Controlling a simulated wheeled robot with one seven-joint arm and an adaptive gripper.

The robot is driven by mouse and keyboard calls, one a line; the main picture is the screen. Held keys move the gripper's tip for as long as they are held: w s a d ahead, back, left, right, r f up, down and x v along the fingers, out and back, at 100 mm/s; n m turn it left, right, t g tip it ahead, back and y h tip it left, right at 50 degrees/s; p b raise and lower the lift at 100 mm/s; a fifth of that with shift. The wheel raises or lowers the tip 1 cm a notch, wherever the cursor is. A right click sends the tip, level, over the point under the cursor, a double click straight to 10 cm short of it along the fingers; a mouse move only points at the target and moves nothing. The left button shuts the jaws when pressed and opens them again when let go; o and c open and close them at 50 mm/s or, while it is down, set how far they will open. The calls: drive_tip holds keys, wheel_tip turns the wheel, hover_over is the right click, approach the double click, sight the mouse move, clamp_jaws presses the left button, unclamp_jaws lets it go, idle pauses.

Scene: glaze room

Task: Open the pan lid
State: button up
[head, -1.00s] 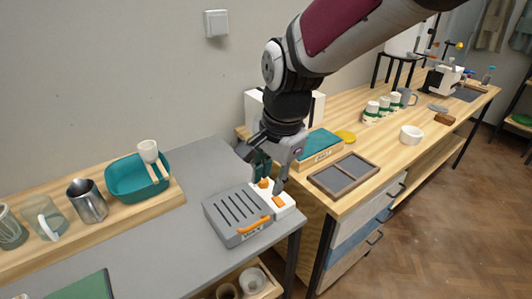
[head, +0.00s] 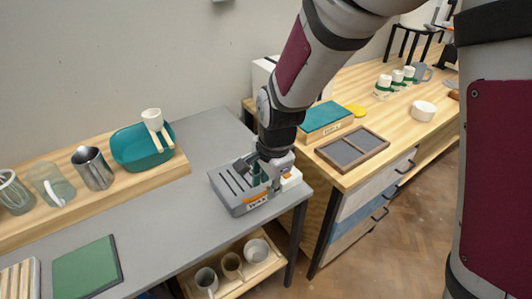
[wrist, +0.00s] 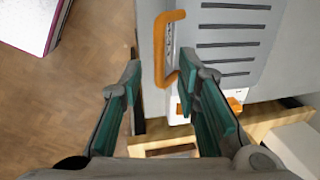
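The pan is a grey box with a slotted grey lid (head: 229,183), standing on the grey table in the head view. The lid looks closed. An orange handle (head: 257,198) runs along its front edge, above a label. In the wrist view the lid (wrist: 235,50) fills the upper right and the handle (wrist: 159,48) points up the picture. My gripper (head: 267,189) is over the right end of the pan, partly hiding it. In the wrist view my gripper (wrist: 160,72) is open, one finger on each side of the handle's near end. I cannot tell whether they touch it.
A white part with orange knobs (wrist: 235,104) adjoins the pan. A teal basin (head: 140,150), a metal jug (head: 92,168) and glass vessels stand on the wooden shelf at left. A green board (head: 85,268) lies at front left. The wooden counter (head: 345,185) is at right.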

drive_tip(key=shift+w+f, duration=0.1)
drive_tip(key=shift+f, duration=0.7)
drive_tip(key=shift+c, duration=0.2)
clamp_jaws()
drive_tip(key=shift+a+r, duration=0.1)
drive_tip(key=shift+r, duration=0.05)
